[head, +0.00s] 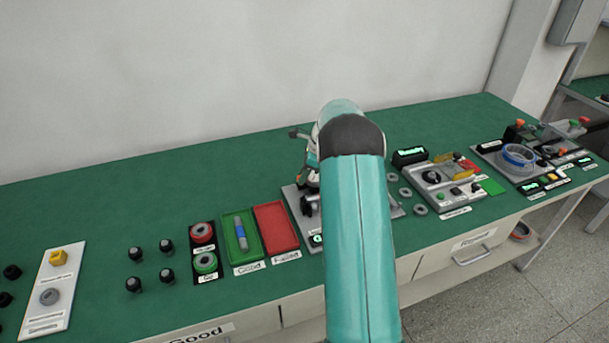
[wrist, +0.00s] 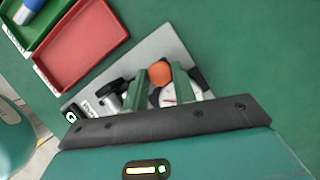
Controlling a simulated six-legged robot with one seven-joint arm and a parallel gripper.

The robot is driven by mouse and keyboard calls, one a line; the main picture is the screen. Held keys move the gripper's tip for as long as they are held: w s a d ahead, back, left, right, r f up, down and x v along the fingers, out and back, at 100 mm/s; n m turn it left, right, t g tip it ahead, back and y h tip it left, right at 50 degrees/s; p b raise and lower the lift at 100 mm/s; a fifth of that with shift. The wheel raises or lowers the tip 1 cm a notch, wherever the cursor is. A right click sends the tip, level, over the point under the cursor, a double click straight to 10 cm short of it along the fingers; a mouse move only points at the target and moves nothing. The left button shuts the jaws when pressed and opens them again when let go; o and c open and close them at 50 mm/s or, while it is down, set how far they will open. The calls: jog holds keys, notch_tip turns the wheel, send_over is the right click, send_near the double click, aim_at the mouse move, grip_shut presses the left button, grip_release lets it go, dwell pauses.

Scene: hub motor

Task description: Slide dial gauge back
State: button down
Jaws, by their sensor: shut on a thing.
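The dial gauge (wrist: 169,97), with a white face, shows in the wrist view between and behind my two green fingers. A round orange part (wrist: 160,74) sits by the face, between the fingertips. My gripper (wrist: 160,80) is shut on the dial gauge; the exact contact is partly hidden by the fingers. The gauge stands over a grey base plate (wrist: 168,48) with a black knob (wrist: 108,88) beside it. In the head view, my teal arm covers most of the fixture; the plate's left part (head: 292,200) shows beside it.
Left of the fixture are a red tray (head: 275,228) and a green tray (head: 228,240) holding a blue-and-white cylinder. Metal rings (head: 405,192) and a grey control unit (head: 445,185) stand to the right. The wall is behind the green bench, with bare surface behind the trays.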

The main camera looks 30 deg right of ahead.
jog(key=c, duration=1.5)
grip_release()
jog(key=shift+w+r, duration=0.15)
jog(key=shift+w, duration=0.1)
jog(key=o, duration=0.4)
jog(key=shift+w, duration=0.15)
jog(key=shift+c, duration=0.2)
jog(key=shift+s, duration=0.2)
jog(key=v, duration=1.3)
jog(key=shift+s+d+r, duration=0.15)
jog(key=shift+s+r, duration=0.05)
jog(key=shift+r, duration=0.15)
